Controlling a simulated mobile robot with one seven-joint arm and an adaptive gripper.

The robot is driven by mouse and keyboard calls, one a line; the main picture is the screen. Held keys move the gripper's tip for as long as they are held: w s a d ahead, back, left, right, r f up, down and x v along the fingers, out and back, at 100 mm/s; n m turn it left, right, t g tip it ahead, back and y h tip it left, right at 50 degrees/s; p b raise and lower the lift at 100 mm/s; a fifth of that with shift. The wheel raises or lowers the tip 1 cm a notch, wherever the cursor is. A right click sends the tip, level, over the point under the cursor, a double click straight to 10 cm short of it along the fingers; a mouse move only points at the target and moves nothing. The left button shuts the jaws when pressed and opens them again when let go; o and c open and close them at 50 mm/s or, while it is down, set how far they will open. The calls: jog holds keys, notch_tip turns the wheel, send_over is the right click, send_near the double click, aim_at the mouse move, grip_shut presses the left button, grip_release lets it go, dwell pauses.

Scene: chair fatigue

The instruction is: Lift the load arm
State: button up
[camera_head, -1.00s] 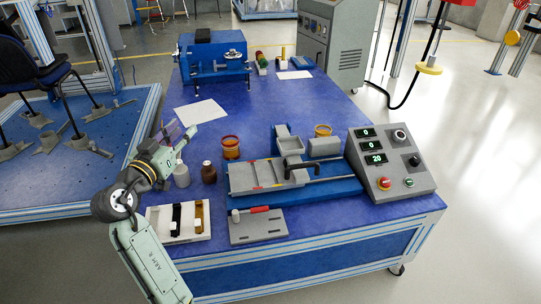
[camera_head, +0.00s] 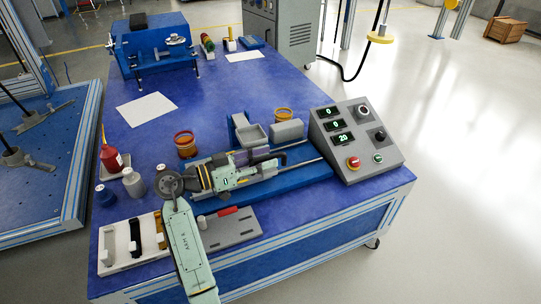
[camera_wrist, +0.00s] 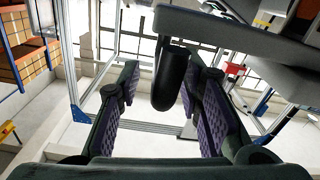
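The grey and blue test device (camera_head: 318,171) stands on the blue table, partly hidden behind my arm. Its load arm shows in the wrist view as a grey beam (camera_wrist: 225,33) at the upper right, with a black rounded handle (camera_wrist: 169,80) hanging beside it. In the head view a black part of the handle (camera_head: 285,150) shows just right of my gripper (camera_head: 262,157). My gripper is open in the wrist view (camera_wrist: 165,108).
A control box (camera_head: 357,142) with lit displays stands right of the device. Bottles (camera_head: 137,183) and a white tray (camera_head: 118,262) are at the left. A grey plate (camera_head: 235,232) lies in front.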

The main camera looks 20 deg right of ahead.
jog(key=shift+d, duration=1.05)
jog(key=shift+w, duration=0.1)
grip_shut()
